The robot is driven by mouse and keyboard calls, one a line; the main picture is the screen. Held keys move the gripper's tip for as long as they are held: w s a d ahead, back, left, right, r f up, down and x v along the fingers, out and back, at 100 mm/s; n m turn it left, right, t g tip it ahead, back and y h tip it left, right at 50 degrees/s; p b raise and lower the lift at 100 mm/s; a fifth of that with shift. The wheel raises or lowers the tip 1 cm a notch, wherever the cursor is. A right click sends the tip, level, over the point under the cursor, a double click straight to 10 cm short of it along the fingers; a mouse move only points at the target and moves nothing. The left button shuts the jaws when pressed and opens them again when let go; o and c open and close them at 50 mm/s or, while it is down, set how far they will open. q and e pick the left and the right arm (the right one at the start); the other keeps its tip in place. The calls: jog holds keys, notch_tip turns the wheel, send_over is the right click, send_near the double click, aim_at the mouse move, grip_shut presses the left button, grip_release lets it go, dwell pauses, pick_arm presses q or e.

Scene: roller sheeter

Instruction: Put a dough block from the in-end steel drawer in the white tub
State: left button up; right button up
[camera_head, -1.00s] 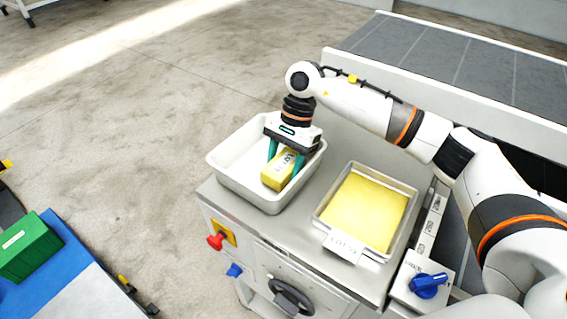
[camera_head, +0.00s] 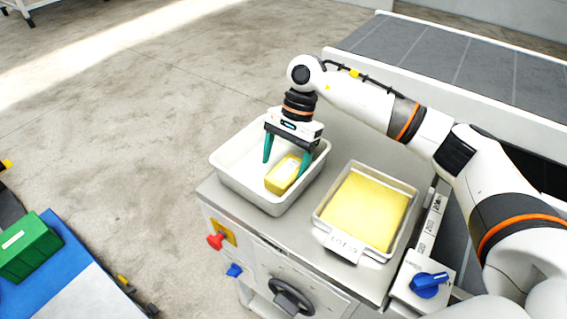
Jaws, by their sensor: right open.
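The white tub (camera_head: 231,182) stands on the left end of the steel machine top. A yellow dough block (camera_head: 283,174) with a pale label lies inside it, toward its right side. My right gripper (camera_head: 286,165) is above the tub with its green fingers spread wide around the block, apart from it as far as I can see. A steel tray (camera_head: 319,222) holding a flat yellow sheet or slab (camera_head: 366,209) sits right of the tub, with a printed tag at its front. I cannot tell whether this is the drawer. My left gripper is not in view.
The machine front has a red knob (camera_head: 216,241), a blue knob (camera_head: 234,270) and a black handwheel (camera_head: 291,297). A blue selector switch (camera_head: 428,284) is at right. A grey conveyor (camera_head: 460,62) runs behind. A green box (camera_head: 28,247) stands at far left.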

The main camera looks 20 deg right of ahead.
jog(key=b+v, duration=0.3)
jog(key=v, duration=0.8)
